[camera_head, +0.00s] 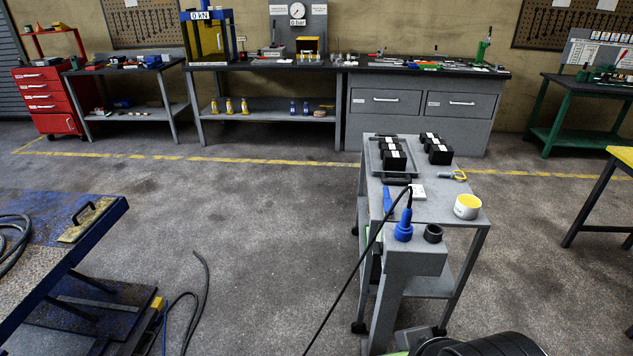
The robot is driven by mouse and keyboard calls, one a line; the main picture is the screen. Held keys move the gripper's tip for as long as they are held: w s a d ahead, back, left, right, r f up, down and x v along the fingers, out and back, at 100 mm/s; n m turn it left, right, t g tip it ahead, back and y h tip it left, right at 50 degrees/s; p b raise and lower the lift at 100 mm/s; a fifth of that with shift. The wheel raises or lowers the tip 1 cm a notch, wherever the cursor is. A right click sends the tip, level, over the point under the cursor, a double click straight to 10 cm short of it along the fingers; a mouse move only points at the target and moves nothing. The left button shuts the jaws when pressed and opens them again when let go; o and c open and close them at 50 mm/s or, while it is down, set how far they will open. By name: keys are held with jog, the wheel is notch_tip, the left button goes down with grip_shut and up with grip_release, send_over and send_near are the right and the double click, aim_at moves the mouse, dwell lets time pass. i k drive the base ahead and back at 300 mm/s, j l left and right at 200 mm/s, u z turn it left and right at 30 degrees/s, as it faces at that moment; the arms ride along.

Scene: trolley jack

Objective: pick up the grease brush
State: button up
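I cannot make out the grease brush for certain. A small grey trolley (443,208) stands right of the middle of the view. On its top lies a slim blue object (387,200) near the left edge; it is too small to tell whether it is the brush. A white tub with yellow contents (467,206) stands at the trolley's right front corner. A small yellow-handled tool (457,175) lies at the right edge, its kind unclear. My gripper is not in view.
Black blocks (440,153) and a grey tray (375,160) occupy the trolley's far end. A grey post (425,262) with a blue plug (403,226) and hanging cable stands before it. A blue lift table (60,235) is left. Open floor (270,245) lies between.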

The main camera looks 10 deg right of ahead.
aim_at(386, 202)
jog(key=i+j+u, duration=0.15)
jog(key=i+u, duration=0.2)
jog(key=i, duration=0.5)
jog(key=i+u, duration=0.35)
jog(key=i, duration=0.45)
jog(key=i+z, duration=0.5)
jog(key=i+j+z, duration=0.15)
jog(key=i+z, duration=0.3)
jog(key=i+l+z, duration=0.1)
jog(key=z, duration=0.3)
jog(key=i+z, duration=0.3)
jog(key=z, duration=0.15)
jog(key=i+j+z, duration=0.1)
jog(key=z, duration=0.3)
jog(key=i+j+z, duration=0.15)
jog(key=i+z, duration=0.25)
jog(key=k, duration=0.1)
